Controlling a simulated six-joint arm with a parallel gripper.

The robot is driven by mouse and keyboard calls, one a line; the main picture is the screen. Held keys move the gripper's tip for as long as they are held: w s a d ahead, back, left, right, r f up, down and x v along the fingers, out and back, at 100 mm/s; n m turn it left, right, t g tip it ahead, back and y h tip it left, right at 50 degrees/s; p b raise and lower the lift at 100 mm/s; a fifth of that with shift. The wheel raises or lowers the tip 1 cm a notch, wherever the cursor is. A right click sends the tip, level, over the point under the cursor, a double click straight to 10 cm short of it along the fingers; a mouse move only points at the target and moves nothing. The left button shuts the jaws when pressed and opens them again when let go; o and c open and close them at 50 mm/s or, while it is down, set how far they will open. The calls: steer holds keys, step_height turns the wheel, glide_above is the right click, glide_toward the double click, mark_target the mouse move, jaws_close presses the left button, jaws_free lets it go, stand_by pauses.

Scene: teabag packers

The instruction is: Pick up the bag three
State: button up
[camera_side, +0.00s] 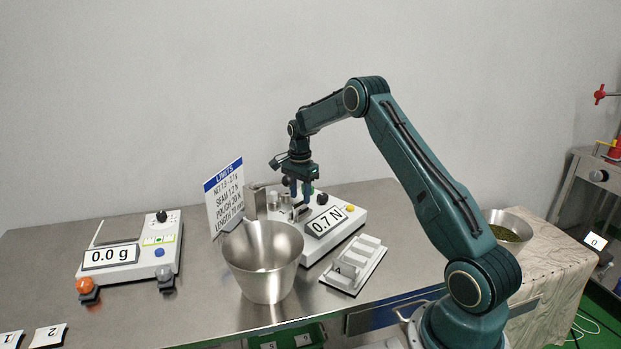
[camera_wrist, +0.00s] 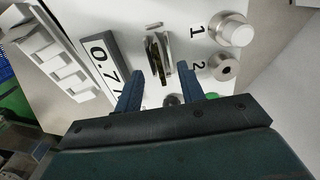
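I cannot make out a bag marked three in either view. White pieces marked 1 (camera_side: 10,339) and 2 (camera_side: 51,335) lie at the lower left of the side view. My gripper (camera_side: 300,192) is low over the white force tester (camera_side: 345,207), whose display reads 0.7 N. In the wrist view my gripper (camera_wrist: 161,70) has its two blue fingers apart, on either side of the tester's metal clamp (camera_wrist: 167,58). Something thin, dark and brownish shows in the clamp; I cannot tell what it is. I see nothing held between the fingers.
A metal bucket (camera_side: 263,262) stands close in front of the tester, beside a limits sign (camera_side: 225,198). A scale (camera_side: 128,252) reading 0.0 g stands left, with free table between.

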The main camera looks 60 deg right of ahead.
mark_target(300, 210)
steer(key=shift+f, duration=1.35)
jaws_close()
